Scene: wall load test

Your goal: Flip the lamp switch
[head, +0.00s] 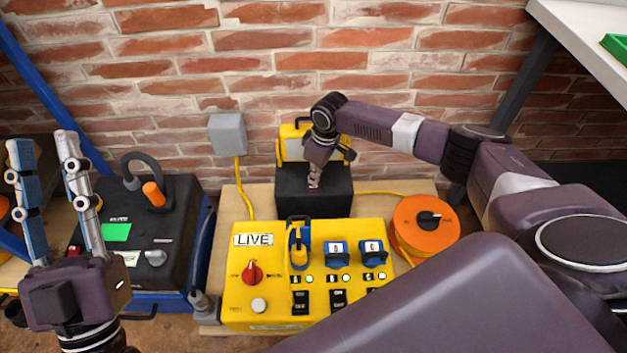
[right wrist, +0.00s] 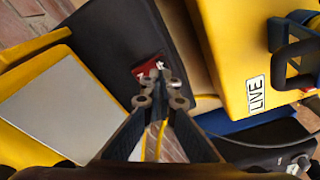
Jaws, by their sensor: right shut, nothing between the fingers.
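The yellow work lamp (head: 292,150) stands on a black box (head: 335,206) against the brick wall. In the right wrist view its pale panel (right wrist: 45,105) shows at the left. A small red rocker switch (right wrist: 147,66) with white marks is set in the dark box (right wrist: 118,35). My right gripper (head: 314,184) is shut and empty, pointing down at the box. In the right wrist view its fingertips (right wrist: 159,82) are right by the switch and overlap its lower edge; I cannot tell whether they touch. My left gripper (head: 42,143) is open and empty, at the far left.
A yellow panel marked LIVE (head: 370,235), with a red knob and several switches, stands in front of the box. An orange cable reel (head: 410,238) is to its right. A black case (head: 178,205) is left. A grey wall box (head: 227,134) has a yellow cable.

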